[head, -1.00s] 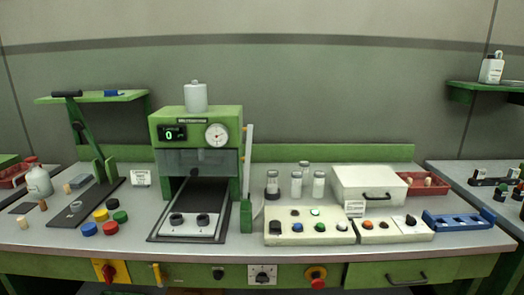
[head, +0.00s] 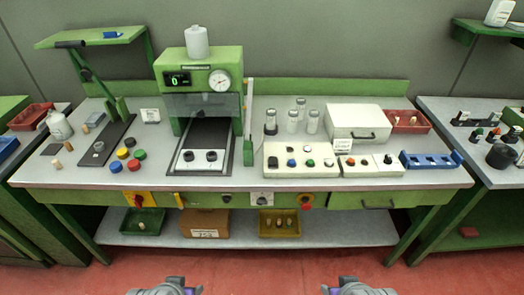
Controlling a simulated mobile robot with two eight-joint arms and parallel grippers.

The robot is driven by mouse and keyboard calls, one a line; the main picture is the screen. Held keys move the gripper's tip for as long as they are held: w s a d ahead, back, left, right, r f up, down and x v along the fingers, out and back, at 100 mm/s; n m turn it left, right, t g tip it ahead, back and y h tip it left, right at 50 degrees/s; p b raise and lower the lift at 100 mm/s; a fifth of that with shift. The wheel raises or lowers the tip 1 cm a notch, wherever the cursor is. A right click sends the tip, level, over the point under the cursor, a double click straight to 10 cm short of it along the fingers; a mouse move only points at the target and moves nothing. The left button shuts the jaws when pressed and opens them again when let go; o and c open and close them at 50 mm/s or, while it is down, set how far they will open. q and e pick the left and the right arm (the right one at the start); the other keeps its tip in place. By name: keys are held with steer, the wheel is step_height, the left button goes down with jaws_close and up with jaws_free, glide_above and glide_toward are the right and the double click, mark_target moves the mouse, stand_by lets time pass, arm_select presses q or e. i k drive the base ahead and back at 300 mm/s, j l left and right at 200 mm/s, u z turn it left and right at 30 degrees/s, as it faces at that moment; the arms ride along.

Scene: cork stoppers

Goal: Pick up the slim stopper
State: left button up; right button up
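Several small tan cork stoppers are in view, too small to tell surely which one is slim. One tan stopper (head: 57,164) stands at the left end of the bench top, and another small tan piece (head: 69,147) is just behind it. More corks (head: 280,223) stand in the yellow tray (head: 280,234) on the lower shelf, and one pale cork (head: 140,226) is in the green tray (head: 156,229). My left gripper (head: 165,289) and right gripper (head: 358,289) show only partly at the bottom edge, well short of the bench. Their fingers cannot be made out.
The green-framed bench (head: 330,185) holds a green press (head: 200,80), coloured caps (head: 122,153), glass jars (head: 292,121), a white box (head: 358,123), a red tray (head: 425,127) with corks and a blue rack (head: 430,160). The red floor (head: 260,270) before it is clear.

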mark_target(68, 145)
steer(key=i+j+u, duration=0.15)
steer(key=u, duration=0.35)
steer(key=i+j+u, duration=0.15)
steer(key=u, duration=0.35)
steer(key=i+j+u, duration=0.15)
steer(key=u, duration=0.35)
steer(key=i, duration=0.05)
